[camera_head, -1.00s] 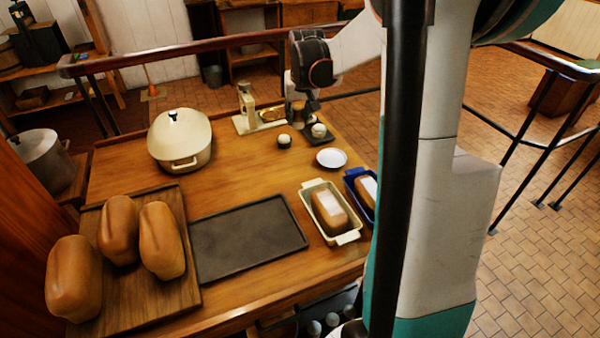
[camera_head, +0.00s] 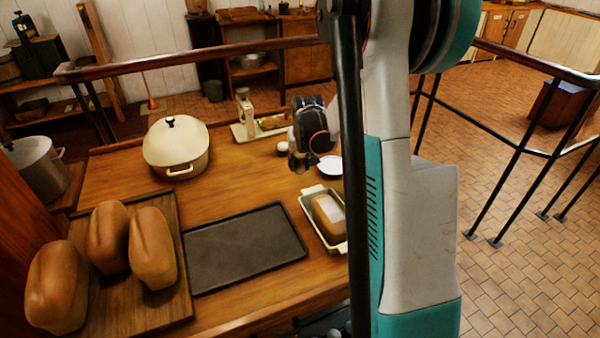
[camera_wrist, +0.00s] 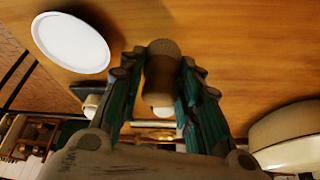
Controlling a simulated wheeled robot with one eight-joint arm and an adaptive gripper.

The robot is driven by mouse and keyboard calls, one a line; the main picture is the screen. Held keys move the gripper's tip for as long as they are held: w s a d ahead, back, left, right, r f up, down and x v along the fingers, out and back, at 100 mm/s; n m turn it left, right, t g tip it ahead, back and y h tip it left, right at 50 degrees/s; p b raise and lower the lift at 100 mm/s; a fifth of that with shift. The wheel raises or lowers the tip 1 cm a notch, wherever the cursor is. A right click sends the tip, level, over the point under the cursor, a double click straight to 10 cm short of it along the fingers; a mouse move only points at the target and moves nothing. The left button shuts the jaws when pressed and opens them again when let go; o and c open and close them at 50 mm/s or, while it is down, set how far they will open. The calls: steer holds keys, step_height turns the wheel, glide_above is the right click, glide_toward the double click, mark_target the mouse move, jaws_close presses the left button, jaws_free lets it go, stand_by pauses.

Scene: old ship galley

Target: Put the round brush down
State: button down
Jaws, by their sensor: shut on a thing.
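My gripper (camera_head: 299,164) hangs over the wooden table between the lidded pot and the white plate. In the wrist view my gripper (camera_wrist: 165,85) is shut on the round brush (camera_wrist: 162,66), a brown-grey rounded cylinder between its teal fingers. In the head view the brush cannot be made out apart from the dark gripper. Whether the brush touches the table is unclear. The white plate (camera_head: 330,165) lies just right of my gripper; it also shows in the wrist view (camera_wrist: 70,42).
A cream lidded pot (camera_head: 176,150) stands left. A dark tray (camera_head: 245,250), a loaf tin (camera_head: 341,246) and loaves (camera_head: 153,248) are nearer. Bare wood lies left of my gripper.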

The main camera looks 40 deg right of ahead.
mark_target(300, 170)
steer(key=shift+f+b, duration=0.6)
steer(key=shift+f, duration=1.4)
steer(key=shift+f, duration=0.15)
steer(key=c, duration=1.2)
jaws_free()
steer(key=shift+o, duration=0.2)
steer(key=shift+r, duration=0.2)
steer(key=p+v, duration=0.3)
steer(key=v, duration=0.9)
steer(key=shift+p, duration=0.4)
steer(key=shift+a, duration=0.1)
